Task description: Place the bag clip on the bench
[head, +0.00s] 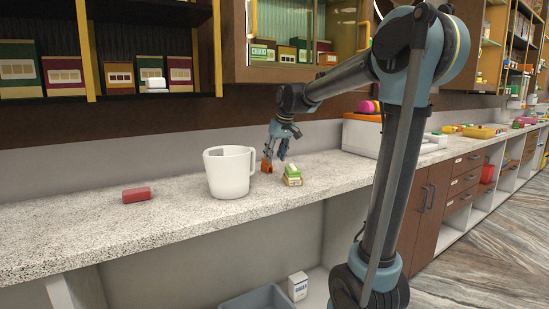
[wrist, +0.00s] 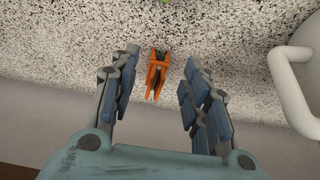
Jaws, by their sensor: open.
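The orange bag clip (head: 267,166) is on the speckled bench (head: 170,218), just right of the white jug. In the wrist view the clip (wrist: 156,76) shows orange with dark parts, between my fingers and apart from both. It appears to rest on the bench. My gripper (head: 276,156) points down over the bench at the clip. Its two fingers are spread wide in the wrist view (wrist: 160,62), with nothing held.
The white jug (head: 229,172) stands close by; its handle (wrist: 292,85) shows at the right in the wrist view. A small green-topped stack (head: 292,176) sits right of the clip. The bench between block and jug is clear.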

